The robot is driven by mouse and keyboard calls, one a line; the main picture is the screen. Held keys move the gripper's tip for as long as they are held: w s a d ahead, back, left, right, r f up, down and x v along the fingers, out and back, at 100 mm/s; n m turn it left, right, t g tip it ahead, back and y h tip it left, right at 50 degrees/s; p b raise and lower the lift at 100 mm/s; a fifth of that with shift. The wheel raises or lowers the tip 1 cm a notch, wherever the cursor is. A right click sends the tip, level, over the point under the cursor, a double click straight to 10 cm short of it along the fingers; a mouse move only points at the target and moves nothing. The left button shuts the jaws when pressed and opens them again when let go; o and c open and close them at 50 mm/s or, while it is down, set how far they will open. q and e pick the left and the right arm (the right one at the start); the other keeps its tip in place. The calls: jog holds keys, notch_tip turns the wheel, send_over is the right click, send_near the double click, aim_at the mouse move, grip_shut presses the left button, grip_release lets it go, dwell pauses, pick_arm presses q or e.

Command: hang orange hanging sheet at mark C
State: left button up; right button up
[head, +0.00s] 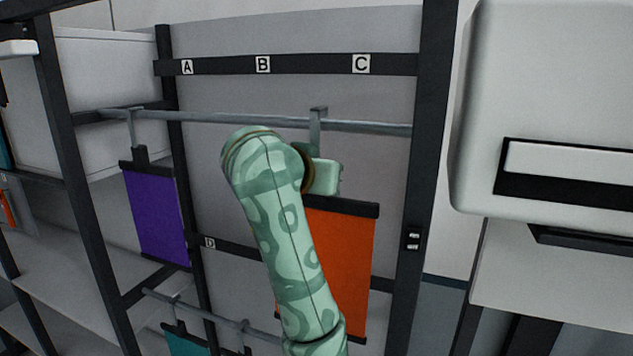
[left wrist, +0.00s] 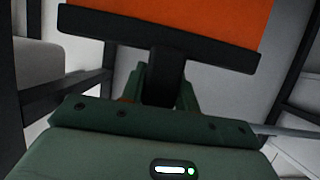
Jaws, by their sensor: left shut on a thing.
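The orange hanging sheet (head: 345,262) hangs upright under a black top bar with a hook above it. My left gripper (head: 325,176) is shut on the stem of its hanger, just above the bar. In the left wrist view the sheet (left wrist: 195,18) and the black stem between the fingers (left wrist: 163,85) show. The hook's top overlaps the upper rail (head: 375,126), between marks B (head: 263,64) and C (head: 361,64), left of C; I cannot tell if it rests on the rail. My arm hides the sheet's left part. My right gripper is not in view.
A purple sheet (head: 157,217) hangs on the same rail below mark A (head: 187,67). A teal sheet (head: 187,341) hangs on a lower rail. A dark upright post (head: 408,200) bounds the rack at right, beside a large white machine (head: 540,100).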

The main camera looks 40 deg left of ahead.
pick_arm(q)
jog(key=shift+w+a, duration=0.1)
jog(key=shift+w, duration=0.25)
jog(key=r+x, duration=0.1)
jog(key=x, duration=0.6)
jog(key=shift+w, duration=0.15)
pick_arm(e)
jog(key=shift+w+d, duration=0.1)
pick_arm(q)
jog(key=shift+a, duration=0.1)
jog(key=o, duration=1.2)
jog(key=shift+w, duration=0.1)
